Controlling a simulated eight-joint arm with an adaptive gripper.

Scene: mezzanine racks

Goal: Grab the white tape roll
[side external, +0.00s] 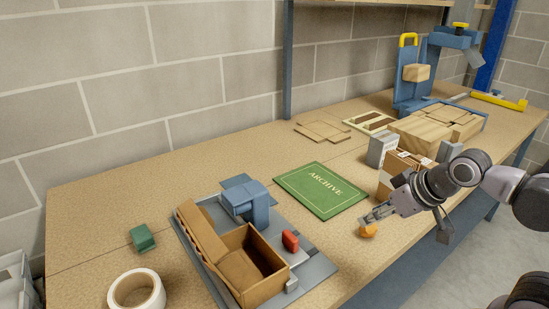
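The white tape roll (157,295) lies flat at the near left of the bench, its hole facing up. The bottom of the frame cuts off its near edge. My gripper (370,216) is far to the right of it, over the front part of the bench. It is just above a small orange object (368,231), and I cannot tell whether they touch. The fingers are small and seen at an angle, so whether they are open or shut is unclear.
A green block (142,238) lies behind the roll. A grey board (315,268) with an open brown box (250,288), a blue part (247,200) and a red piece (290,241) stands between roll and gripper. A green ARCHIVE folder (322,190) lies flat mid-bench.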

